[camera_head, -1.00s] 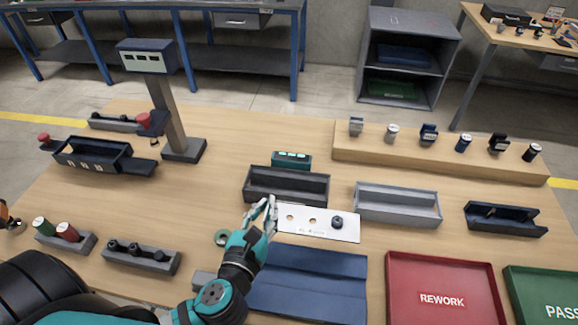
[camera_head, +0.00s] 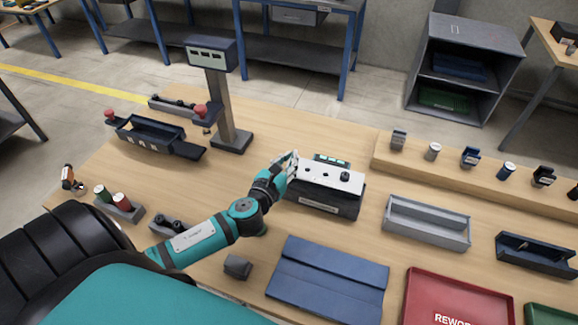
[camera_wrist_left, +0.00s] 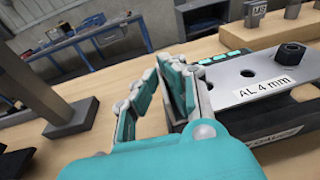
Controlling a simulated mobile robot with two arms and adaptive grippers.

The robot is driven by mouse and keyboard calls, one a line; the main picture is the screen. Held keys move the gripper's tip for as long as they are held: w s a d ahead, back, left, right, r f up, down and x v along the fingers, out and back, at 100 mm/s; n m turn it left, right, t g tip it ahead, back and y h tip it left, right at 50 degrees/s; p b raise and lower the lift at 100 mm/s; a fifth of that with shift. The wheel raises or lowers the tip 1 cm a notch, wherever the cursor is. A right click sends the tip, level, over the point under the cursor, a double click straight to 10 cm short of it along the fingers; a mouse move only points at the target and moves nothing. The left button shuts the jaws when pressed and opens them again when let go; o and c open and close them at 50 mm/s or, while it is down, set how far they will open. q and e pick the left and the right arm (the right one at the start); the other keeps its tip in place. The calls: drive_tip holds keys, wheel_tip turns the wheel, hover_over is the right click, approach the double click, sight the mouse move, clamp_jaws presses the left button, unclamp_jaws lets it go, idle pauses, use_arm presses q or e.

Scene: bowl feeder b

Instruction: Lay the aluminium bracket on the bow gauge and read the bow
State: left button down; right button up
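The aluminium bracket (camera_head: 322,173) is a pale flat plate with holes, a black knob and an "AL 4 mm" label; the left wrist view shows it too (camera_wrist_left: 235,86). It appears to lie level along the top of the bow gauge (camera_head: 328,203), a dark box with a front label. The gauge's small green display (camera_head: 332,160) is behind the plate and too small to read. My left gripper (camera_head: 290,161) is at the plate's left end. In the left wrist view its fingers (camera_wrist_left: 155,72) stand apart with a gap between them, hiding the plate's end. My right gripper is not in view.
A grey tray (camera_head: 428,226) stands to the right, with a blue mat (camera_head: 326,282) in front and a red REWORK tray (camera_head: 455,285) at front right. A post with a display head (camera_head: 211,53) stands at back left. A wooden riser (camera_head: 455,175) carries several small parts.

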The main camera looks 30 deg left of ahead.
use_arm(q)
wheel_tip(320, 180, down, 3)
drive_tip(key=shift+r, duration=0.15)
drive_tip(key=shift+f, duration=0.3)
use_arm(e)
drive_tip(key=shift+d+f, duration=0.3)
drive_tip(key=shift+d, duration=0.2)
use_arm(q)
drive_tip(key=shift+f+b, duration=0.1)
drive_tip(key=shift+b, duration=0.25)
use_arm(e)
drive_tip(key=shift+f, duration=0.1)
use_arm(q)
drive_tip(key=c, duration=1.5)
unclamp_jaws()
drive_tip(key=shift+s, duration=0.1)
